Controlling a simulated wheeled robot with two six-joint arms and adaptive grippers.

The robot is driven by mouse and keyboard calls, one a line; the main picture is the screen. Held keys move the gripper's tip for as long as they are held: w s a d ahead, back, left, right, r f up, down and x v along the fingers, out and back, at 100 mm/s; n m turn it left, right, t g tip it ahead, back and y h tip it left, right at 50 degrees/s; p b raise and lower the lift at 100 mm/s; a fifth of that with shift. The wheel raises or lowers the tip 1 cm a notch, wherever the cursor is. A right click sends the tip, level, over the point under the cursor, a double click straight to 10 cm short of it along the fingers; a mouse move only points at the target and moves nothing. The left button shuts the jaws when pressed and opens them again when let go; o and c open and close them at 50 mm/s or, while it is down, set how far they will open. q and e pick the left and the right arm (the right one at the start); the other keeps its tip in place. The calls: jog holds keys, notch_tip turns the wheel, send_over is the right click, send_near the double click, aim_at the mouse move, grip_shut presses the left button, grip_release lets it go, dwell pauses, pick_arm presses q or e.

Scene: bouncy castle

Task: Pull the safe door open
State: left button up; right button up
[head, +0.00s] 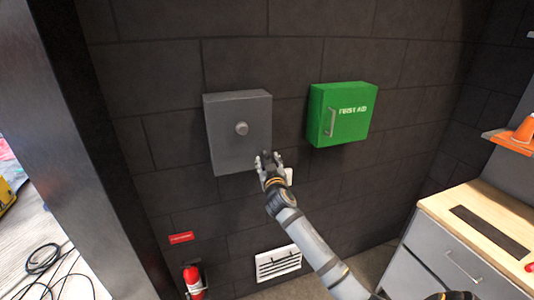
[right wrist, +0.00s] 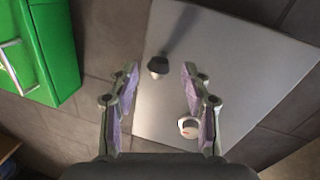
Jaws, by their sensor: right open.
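The grey safe (head: 222,140) is mounted on the dark block wall, and its door looks closed. A round dial (head: 241,128) sits on the door; it also shows in the right wrist view (right wrist: 188,128), partly behind a finger. A small dark-tipped knob (right wrist: 157,65) stands out from the door near its edge. My right gripper (head: 268,160) is at the safe's lower right corner. In the right wrist view its two fingers (right wrist: 157,85) are open, with the knob seen between and beyond them, apparently untouched. My left gripper is not in view.
A green first aid box (head: 343,115) hangs right of the safe; its side and handle show in the right wrist view (right wrist: 40,50). A fire extinguisher (head: 194,281) and a vent (head: 278,263) are below. A wood-topped drawer cabinet (head: 480,215) stands at right.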

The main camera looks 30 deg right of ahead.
jog(key=shift+x, duration=1.45)
jog(key=shift+d, duration=0.1)
jog(key=shift+s, duration=0.1)
grip_shut()
